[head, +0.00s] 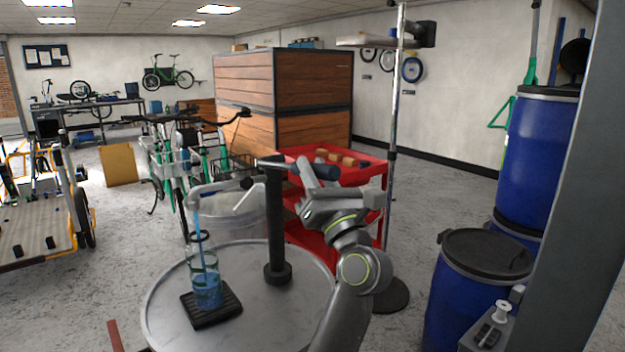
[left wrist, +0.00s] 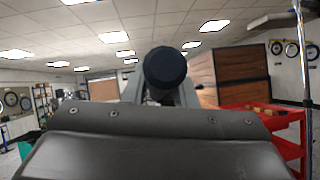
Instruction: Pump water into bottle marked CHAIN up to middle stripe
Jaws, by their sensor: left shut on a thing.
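A clear bottle (head: 205,262) with dark green bands stands upright on a black drip tray (head: 224,309) on the round metal table. Blue water fills its lower part, and a thin blue stream falls from the spout (head: 200,192) into its mouth. I cannot read a marking on it or match the level exactly to a stripe. The pump's black column (head: 277,222) stands right of the bottle. My left gripper (head: 314,178) is shut on the dark pump handle (left wrist: 165,68) at the column's right. My right gripper is not in view.
The round metal table (head: 165,305) carries the pump. A red cart (head: 372,178) stands behind my left arm, beside a tall metal pole (head: 394,110). Blue barrels (head: 465,300) stand at the right.

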